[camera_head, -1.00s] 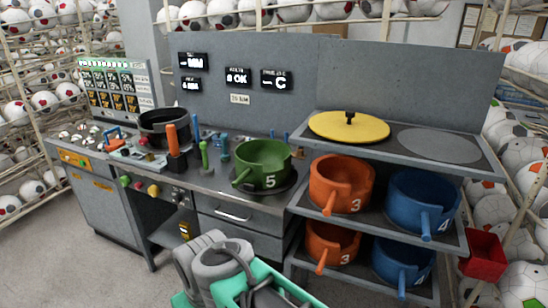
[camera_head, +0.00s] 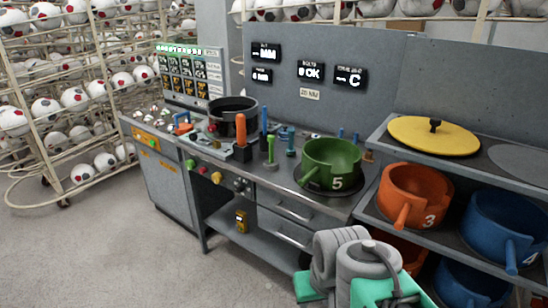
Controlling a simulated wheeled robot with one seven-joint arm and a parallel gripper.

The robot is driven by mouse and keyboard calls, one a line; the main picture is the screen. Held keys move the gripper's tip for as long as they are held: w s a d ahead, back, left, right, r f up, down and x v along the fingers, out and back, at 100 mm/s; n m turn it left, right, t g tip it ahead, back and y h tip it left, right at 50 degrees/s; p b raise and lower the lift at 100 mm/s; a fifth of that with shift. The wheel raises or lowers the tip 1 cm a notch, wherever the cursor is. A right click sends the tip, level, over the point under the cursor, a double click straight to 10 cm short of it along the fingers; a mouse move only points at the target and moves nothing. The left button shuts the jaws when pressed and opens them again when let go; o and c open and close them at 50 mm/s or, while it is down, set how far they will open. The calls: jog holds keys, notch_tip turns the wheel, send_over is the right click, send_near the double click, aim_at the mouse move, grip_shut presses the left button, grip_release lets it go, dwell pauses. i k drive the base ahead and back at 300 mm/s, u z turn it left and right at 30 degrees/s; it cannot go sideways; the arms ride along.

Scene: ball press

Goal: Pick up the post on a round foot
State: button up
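A green post on a round foot (camera_head: 271,152) stands upright on the grey workbench (camera_head: 285,184), left of the green pot marked 5 (camera_head: 331,163). A blue-teal post (camera_head: 291,141) stands just behind and to its right. An orange handle (camera_head: 241,130) stands upright in a dark block to its left, with a blue handle (camera_head: 264,118) behind. My folded grey and green arm shows at the bottom right, well short of the bench. My gripper's fingers cannot be made out.
A black pot (camera_head: 233,113) stands farther left on the bench. A shelf at right holds a yellow lid (camera_head: 434,134), an orange pot (camera_head: 415,195) and a blue pot (camera_head: 503,226). Ball racks line the left. The floor (camera_head: 120,240) in front of the bench's left part is clear.

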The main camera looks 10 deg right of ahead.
aim_at(272, 163)
jog(key=z, duration=0.1)
jog(key=k, duration=0.4)
jog(key=u, duration=0.9)
jog(key=i, duration=1.85)
jog(key=z, duration=0.6)
jog(key=i, duration=0.55)
jog(key=u, duration=0.05)
